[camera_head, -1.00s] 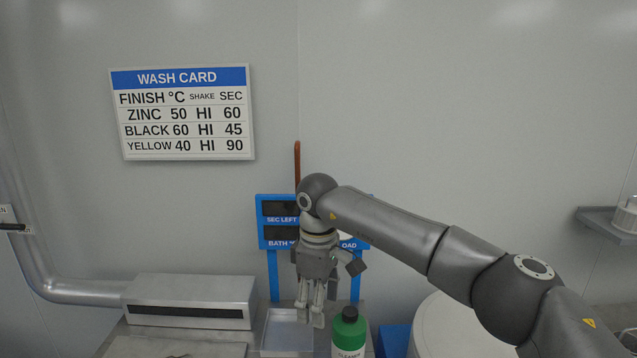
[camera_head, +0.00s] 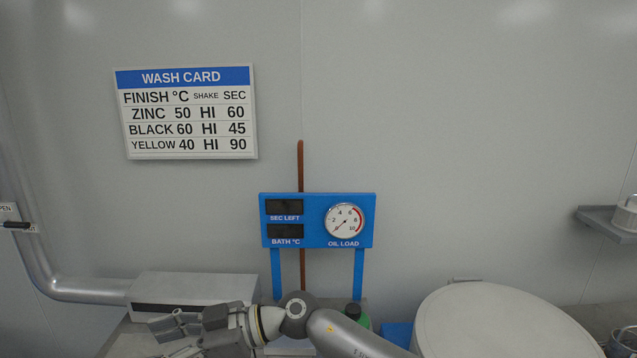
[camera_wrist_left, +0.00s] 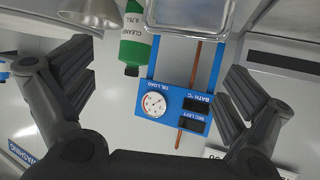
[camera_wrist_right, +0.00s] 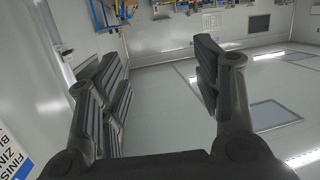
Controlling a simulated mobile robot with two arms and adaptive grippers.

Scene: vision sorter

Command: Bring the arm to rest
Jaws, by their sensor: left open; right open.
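My right arm comes in from the right along the bottom of the head view. Its gripper (camera_head: 168,338) points left, low in front of the grey box (camera_head: 190,288). In the right wrist view the gripper (camera_wrist_right: 158,85) is open with nothing between its fingers. My left arm is out of the head view. In the left wrist view my left gripper (camera_wrist_left: 160,90) is open and empty, facing the blue display panel (camera_wrist_left: 180,95), which appears upside down. The green cleaner bottle (camera_wrist_left: 135,45) and a metal tray (camera_wrist_left: 190,20) also show there.
The wash card (camera_head: 190,112) hangs on the wall. The blue panel's gauge (camera_head: 344,221) is unobstructed. A round white lid (camera_head: 500,320) stands at lower right. My right arm partly hides the green bottle (camera_head: 364,320).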

